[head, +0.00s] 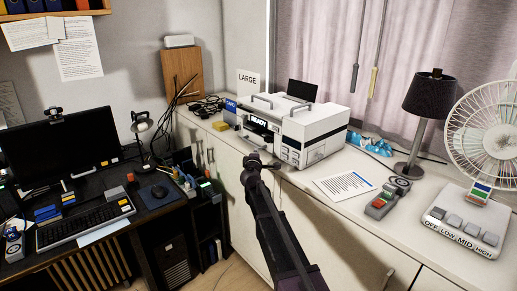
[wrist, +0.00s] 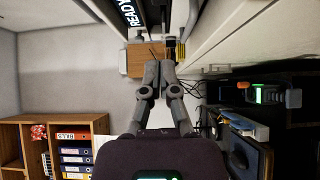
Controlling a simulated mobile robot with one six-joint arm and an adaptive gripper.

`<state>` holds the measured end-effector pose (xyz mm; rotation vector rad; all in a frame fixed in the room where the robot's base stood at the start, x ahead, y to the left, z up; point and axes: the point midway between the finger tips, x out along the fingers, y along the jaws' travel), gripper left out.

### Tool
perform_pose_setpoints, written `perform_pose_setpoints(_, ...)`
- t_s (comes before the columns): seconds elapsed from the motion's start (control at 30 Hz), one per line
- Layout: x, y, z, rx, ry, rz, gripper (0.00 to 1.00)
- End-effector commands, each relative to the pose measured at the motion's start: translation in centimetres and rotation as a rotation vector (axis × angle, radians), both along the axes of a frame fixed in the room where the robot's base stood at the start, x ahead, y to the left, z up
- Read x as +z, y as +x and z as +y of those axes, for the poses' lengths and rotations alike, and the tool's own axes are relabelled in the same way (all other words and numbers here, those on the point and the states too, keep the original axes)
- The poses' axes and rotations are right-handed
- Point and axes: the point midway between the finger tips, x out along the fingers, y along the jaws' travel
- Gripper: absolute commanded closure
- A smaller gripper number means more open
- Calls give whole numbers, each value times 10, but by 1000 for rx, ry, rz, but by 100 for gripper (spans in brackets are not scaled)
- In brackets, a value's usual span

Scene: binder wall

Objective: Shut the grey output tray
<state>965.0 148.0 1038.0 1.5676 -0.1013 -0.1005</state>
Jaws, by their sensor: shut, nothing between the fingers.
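The white printer (head: 318,131) stands on the counter against the curtain, with a lit READY display (head: 259,121) on its front. A dark opening (head: 259,139) shows below the display. I cannot clearly make out the grey output tray or how far it is open; my gripper may hide part of it. My gripper (head: 254,157) is in front of the printer's lower front, with its fingers together and empty. Whether it touches the printer I cannot tell. In the wrist view the shut fingers (wrist: 159,68) show in the middle, and the READY display (wrist: 131,13) is at the top edge.
A paper sheet (head: 345,186), a grey device with a red button (head: 380,203), a lamp (head: 425,110) and a fan (head: 485,125) stand to the right on the counter. A yellow block (head: 222,126) lies left of the printer. The desk (head: 150,214) is at left.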

Motion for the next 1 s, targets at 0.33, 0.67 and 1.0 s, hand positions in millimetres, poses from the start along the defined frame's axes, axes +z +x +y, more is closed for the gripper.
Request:
perform_pose_setpoints(0.33, 0, -33, 2, -2, 0, 0, 100)
perform_pose_setpoints(0.67, 0, -34, 2, -3, 0, 0, 100)
perform_pose_setpoints(1.0, -2, -48, -24, -75, 75, 20, 100)
